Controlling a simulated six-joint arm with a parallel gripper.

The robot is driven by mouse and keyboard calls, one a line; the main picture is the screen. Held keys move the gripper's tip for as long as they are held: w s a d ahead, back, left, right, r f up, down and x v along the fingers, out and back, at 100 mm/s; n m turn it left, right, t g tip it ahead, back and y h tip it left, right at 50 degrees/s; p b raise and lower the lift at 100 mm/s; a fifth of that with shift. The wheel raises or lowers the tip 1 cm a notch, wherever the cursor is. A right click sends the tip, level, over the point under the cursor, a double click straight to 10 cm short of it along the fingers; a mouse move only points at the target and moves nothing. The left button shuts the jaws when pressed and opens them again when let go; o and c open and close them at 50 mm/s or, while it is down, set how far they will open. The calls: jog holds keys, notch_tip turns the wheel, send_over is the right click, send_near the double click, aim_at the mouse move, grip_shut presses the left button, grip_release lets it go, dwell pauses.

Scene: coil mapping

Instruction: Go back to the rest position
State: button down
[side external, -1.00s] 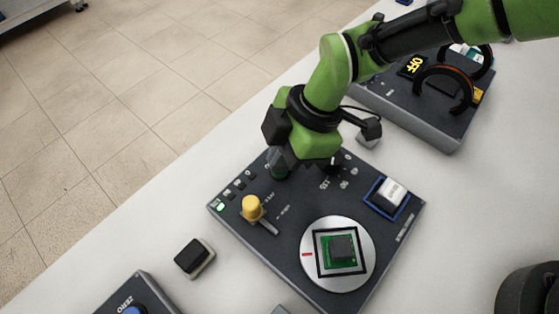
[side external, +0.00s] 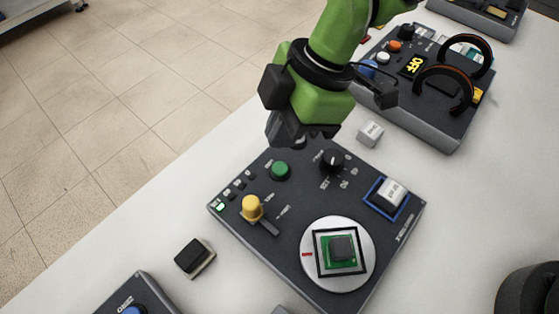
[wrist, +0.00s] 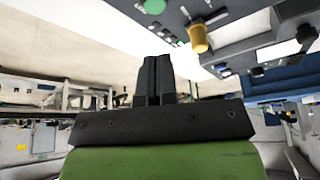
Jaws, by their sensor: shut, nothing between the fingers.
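My gripper (side external: 300,140) is shut and empty, raised above the back corner of the dark control panel (side external: 262,262) in the side view. In the wrist view its two fingers (wrist: 153,75) are pressed together. The panel carries a green button (side external: 280,170), a yellow knob (side external: 251,207), a black dial (side external: 331,161) and a round silver turntable (side external: 312,279) with a green and dark square piece (side external: 342,248) on it. The green button (wrist: 155,6) and yellow knob (wrist: 198,38) also show in the wrist view, apart from the fingers.
A small white block (side external: 370,133) lies between the panels. A black block (side external: 194,257) lies at front left. Bare white table (side external: 470,205) is at right.

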dwell(0.4)
jog(key=w+d+r+m+t, duration=0.2)
jog(key=d+r+m+t, duration=0.2)
jog(key=d+r+m, duration=0.95)
jog(key=s+d+r+m+t+h, duration=0.1)
jog(key=s+d+r+m+t, duration=0.1)
jog(key=s+d+m, duration=0.3)
jog(key=s+d+r+m+t+h, duration=0.1)
jog(key=s+d+r+m+t, duration=0.1)
jog(key=s+d+r+m, duration=0.3)
jog(key=s+d+m, duration=0.1)
jog(key=s+d, duration=0.3)
jog(key=d, duration=0.5)
jog(key=shift+s+d, duration=0.2)
jog(key=shift+s, duration=0.05)
jog(key=shift+m, duration=0.25)
